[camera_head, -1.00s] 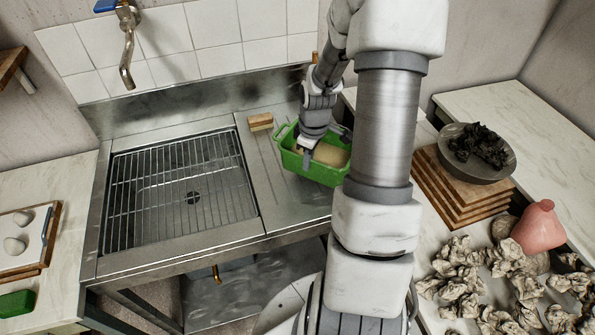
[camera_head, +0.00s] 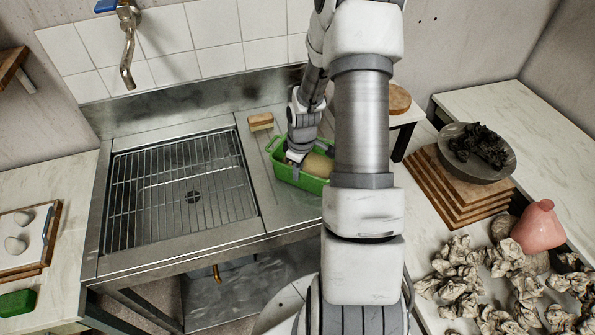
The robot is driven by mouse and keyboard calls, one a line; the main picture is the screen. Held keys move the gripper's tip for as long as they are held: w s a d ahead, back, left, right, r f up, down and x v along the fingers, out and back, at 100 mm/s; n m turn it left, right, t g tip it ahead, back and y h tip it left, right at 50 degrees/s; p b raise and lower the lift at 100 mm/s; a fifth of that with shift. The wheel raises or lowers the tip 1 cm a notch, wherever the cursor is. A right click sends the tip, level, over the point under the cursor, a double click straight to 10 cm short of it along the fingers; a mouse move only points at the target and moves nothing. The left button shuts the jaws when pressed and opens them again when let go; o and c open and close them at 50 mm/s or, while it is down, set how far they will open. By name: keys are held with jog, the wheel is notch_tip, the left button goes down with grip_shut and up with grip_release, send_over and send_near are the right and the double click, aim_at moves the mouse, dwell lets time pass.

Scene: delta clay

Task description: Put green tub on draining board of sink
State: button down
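The green tub (camera_head: 284,174) is at the draining board (camera_head: 268,204), the flat steel area right of the sink basin. A tan rounded thing (camera_head: 318,165) lies in the tub. My gripper (camera_head: 293,170) is at the tub's left part, pointing down, with a fingertip near the front wall. My arm hides the tub's right end. I cannot tell whether the fingers close on the tub wall, nor whether the tub rests on the board or hangs just above it.
A brush or sponge block (camera_head: 260,121) lies behind the tub. The sink basin (camera_head: 180,190) holds a wire rack. On the right counter are stacked boards (camera_head: 455,200) under a bowl (camera_head: 478,160), a pink jug (camera_head: 538,226) and crumpled clay lumps (camera_head: 465,275). The back wall is close behind.

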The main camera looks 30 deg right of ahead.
jog(key=shift+f, duration=0.15)
jog(key=c, duration=1.1)
grip_release()
jog(key=r, duration=0.4)
jog(key=s+r, duration=0.1)
jog(key=r, duration=0.7)
jog(key=shift+s+r, duration=0.15)
jog(key=shift+s, duration=0.05)
jog(key=shift+r, duration=0.1)
